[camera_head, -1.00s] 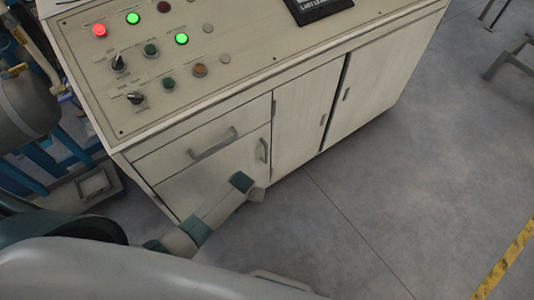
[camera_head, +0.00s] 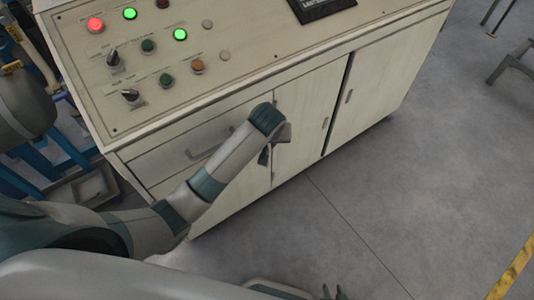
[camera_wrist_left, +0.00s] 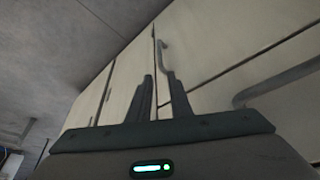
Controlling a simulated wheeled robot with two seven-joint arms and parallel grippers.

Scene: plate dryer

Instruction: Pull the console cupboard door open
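The pale console (camera_head: 215,170) has a lower-left cupboard door below a drawer, mostly hidden by my left arm in the head view. The door's handle (camera_wrist_left: 162,52) shows in the left wrist view just beyond my left fingertips. My left gripper (camera_wrist_left: 160,82) has its fingers apart, with nothing seen held between them. In the head view this gripper (camera_head: 268,157) is at the door's handle side, partly hidden by my wrist; contact cannot be told. My right gripper (camera_head: 334,292) is at the bottom edge of the head view, fingers apart and empty. The door looks shut.
The drawer handle (camera_head: 208,145) sticks out close to my left forearm; it also shows in the left wrist view (camera_wrist_left: 275,86). Other cupboard doors (camera_head: 305,120) stand to the right. Grey floor (camera_head: 400,200) in front of the console is clear.

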